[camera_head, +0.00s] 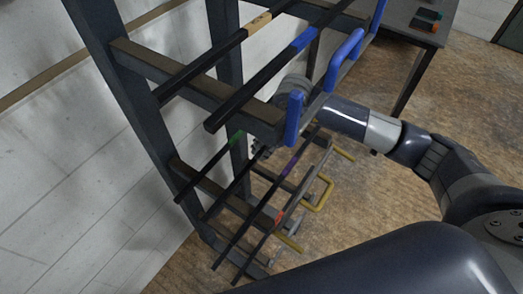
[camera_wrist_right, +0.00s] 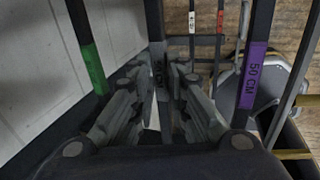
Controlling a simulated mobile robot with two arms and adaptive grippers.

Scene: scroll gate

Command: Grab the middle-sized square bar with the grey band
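In the right wrist view, a dark square bar (camera_wrist_right: 154,22) with a grey band (camera_wrist_right: 159,73) runs between the two fingers of my right gripper (camera_wrist_right: 164,82). The lettering on the band is only partly legible. The fingers stand apart on either side of the bar, with a gap still showing. In the head view, my right gripper (camera_head: 260,150) is mostly hidden behind the rack beam, among the lower bars. The grey band is not clear there. My left gripper is not in view.
A bar with a green band (camera_wrist_right: 92,68) is to the left and one with a purple "50 CM" band (camera_wrist_right: 250,80) to the right. The dark rack (camera_head: 140,110) has blue brackets (camera_head: 293,118) close to my right arm. A table (camera_head: 410,30) stands at the back right.

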